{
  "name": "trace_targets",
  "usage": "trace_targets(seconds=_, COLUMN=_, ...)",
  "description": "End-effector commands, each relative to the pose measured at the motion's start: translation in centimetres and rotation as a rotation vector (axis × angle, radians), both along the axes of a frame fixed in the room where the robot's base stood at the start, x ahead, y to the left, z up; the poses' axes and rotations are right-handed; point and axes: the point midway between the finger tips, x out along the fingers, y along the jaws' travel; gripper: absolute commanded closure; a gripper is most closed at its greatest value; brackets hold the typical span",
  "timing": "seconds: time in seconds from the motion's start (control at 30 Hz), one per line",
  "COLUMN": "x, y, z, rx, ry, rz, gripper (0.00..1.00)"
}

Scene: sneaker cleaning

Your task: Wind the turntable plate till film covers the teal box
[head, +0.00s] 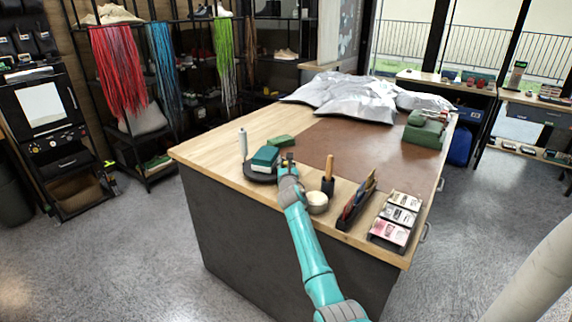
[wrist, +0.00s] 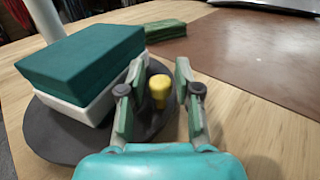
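The teal box (head: 265,156) has a teal top and a white lower part, and sits on the dark round turntable plate (head: 257,176). In the wrist view, the box (wrist: 85,58) is at the left on the plate (wrist: 55,137). I cannot tell whether the white part is film or the box's base. A yellow knob (wrist: 160,90) stands near the plate's right edge. My gripper (wrist: 161,76) is open, one finger on each side of the knob, with gaps visible. A white upright roll (head: 242,143), possibly the film, stands behind the plate; it also shows at the wrist view's upper left (wrist: 46,18).
A green block (head: 280,141) lies behind the box. Right of my gripper are a small bowl (head: 317,202), a wooden-handled tool in a holder (head: 329,172), an upright rack (head: 355,208) and a tray of small packs (head: 397,218). The brown mat (head: 355,150) is largely clear.

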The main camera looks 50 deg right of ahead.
Motion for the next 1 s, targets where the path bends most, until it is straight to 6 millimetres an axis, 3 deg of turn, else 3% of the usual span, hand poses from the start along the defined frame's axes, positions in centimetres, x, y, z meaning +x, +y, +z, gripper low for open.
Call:
trace_targets(seconds=0.47, x=-0.5, y=0.5, z=-0.1, rx=-0.001, ry=0.001, rz=-0.001, gripper=0.51)
trace_targets(seconds=1.0, x=-6.6, y=6.6, z=-0.1, rx=0.000, ry=0.000, rz=0.000, gripper=0.51)
